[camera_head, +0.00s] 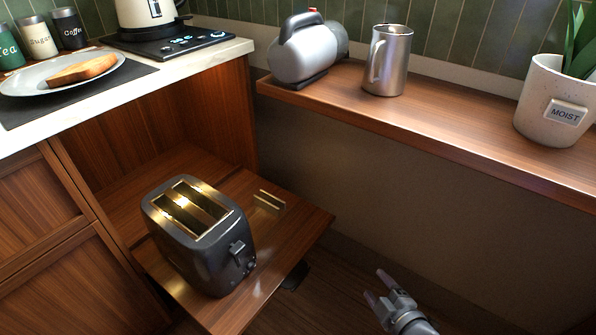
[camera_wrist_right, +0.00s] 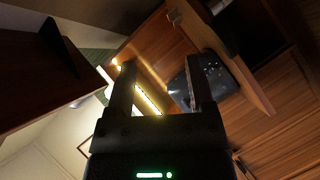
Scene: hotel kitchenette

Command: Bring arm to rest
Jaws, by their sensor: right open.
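My right gripper (camera_head: 384,289) is at the lower right of the head view, over the floor, to the right of the pull-out shelf and below the wall shelf. Its two fingers are apart with nothing between them. In the right wrist view the open fingers (camera_wrist_right: 160,85) point up the picture, and the dark toaster (camera_wrist_right: 212,80) shows beyond them at the right. My left gripper is in neither view.
The black toaster (camera_head: 205,240) stands on the wooden pull-out shelf (camera_head: 300,225). The wall shelf (camera_head: 450,130) holds a grey appliance (camera_head: 303,58), a metal mug (camera_head: 388,62) and a plant pot (camera_head: 545,85). A plate (camera_head: 25,82) with bread (camera_head: 82,69) lies on the counter.

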